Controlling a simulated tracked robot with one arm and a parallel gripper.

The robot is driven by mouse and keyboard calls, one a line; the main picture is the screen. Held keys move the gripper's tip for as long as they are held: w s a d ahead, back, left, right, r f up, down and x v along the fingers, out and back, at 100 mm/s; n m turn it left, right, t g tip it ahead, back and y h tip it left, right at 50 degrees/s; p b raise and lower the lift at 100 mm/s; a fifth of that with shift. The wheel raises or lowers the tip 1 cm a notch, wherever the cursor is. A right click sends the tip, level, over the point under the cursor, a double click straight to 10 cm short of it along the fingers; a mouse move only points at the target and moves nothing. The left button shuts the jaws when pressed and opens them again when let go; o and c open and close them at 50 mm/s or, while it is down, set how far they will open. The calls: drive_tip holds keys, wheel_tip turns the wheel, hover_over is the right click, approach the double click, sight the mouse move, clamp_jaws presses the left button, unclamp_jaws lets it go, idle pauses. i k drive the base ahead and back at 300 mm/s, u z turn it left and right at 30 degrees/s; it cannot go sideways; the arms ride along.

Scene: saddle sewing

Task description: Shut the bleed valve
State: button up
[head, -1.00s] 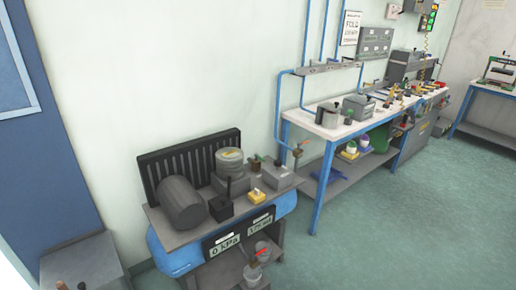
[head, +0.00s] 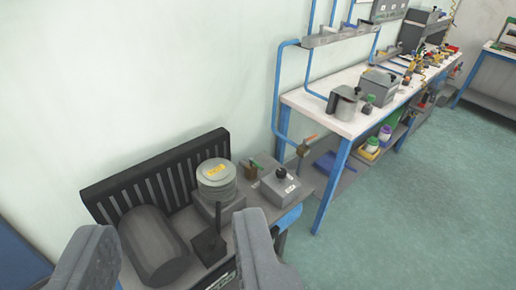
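My gripper (head: 172,232) shows at the bottom as two grey fingers spread wide apart, with nothing held between them. It appears in front of the compressor bench, over the dark grey motor cylinder (head: 152,245). Two small valves show: one with a green handle (head: 258,162) behind the grey knob box, and one with an orange-red handle (head: 306,140) at the lower end of the blue pipe. I cannot tell whether either is the bleed valve. The red-handled fitting low on the bench front, seen earlier, is out of view or hidden.
The grey box with a black knob (head: 281,187), black box with an upright lever (head: 210,245) and round stacked unit (head: 216,180) crowd the bench top. A black finned panel (head: 160,175) stands behind. A blue-legged workbench (head: 338,122) stands right. Green floor (head: 400,220) is clear.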

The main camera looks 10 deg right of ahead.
sight(252, 162)
drive_tip(key=u, duration=0.1)
drive_tip(key=i, duration=0.3)
drive_tip(key=z, duration=2)
drive_tip(key=i, duration=1.65)
drive_tip(key=u, duration=2.4)
drive_tip(key=i, duration=0.5)
drive_tip(key=z, duration=0.05)
